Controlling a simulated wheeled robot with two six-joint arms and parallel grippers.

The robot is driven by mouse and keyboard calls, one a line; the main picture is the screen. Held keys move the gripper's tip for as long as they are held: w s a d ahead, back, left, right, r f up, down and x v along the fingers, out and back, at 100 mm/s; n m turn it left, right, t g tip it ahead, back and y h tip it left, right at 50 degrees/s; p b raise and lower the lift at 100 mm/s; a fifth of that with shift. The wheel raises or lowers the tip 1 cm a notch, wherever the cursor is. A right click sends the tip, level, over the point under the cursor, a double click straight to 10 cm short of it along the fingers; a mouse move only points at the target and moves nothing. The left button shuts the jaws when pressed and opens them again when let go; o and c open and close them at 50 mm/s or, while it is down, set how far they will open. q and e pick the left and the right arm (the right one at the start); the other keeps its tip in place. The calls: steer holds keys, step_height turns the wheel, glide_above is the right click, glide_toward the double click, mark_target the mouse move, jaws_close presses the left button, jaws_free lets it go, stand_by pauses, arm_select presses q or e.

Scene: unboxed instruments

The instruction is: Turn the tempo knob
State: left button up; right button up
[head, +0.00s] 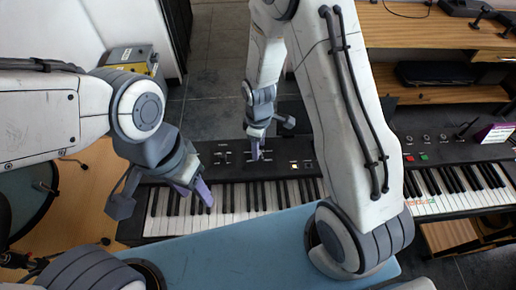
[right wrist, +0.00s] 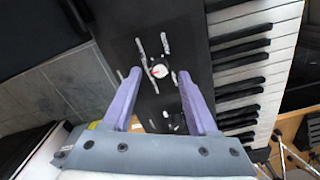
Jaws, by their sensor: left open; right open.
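The keyboard (head: 235,201) has a black control panel behind its keys. In the right wrist view, a round white knob (right wrist: 158,71) with a red pointer mark sits on that panel; I take it for the tempo knob. My right gripper (right wrist: 159,76) is open, its two purple fingertips on either side of the knob in that view. I cannot tell whether they touch it. In the head view the right gripper (head: 256,151) is over the panel and the knob cannot be made out. My left gripper (head: 199,190) is open and empty above the keys at the left.
White slider-like marks and small buttons lie around the knob. A second keyboard (head: 462,185) with coloured buttons stands at the right. A wooden shelf unit (head: 425,32) is at the upper right. A drum (head: 30,195) is at the far left. Grey tiled floor (head: 215,65) shows behind.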

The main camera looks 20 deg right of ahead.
steer(key=shift+f, duration=1.15)
jaws_close()
steer(key=shift+m, duration=0.3)
steer(key=m, duration=0.5)
steer(key=shift+w, duration=0.1)
steer(key=m, duration=0.6)
stand_by(0.5)
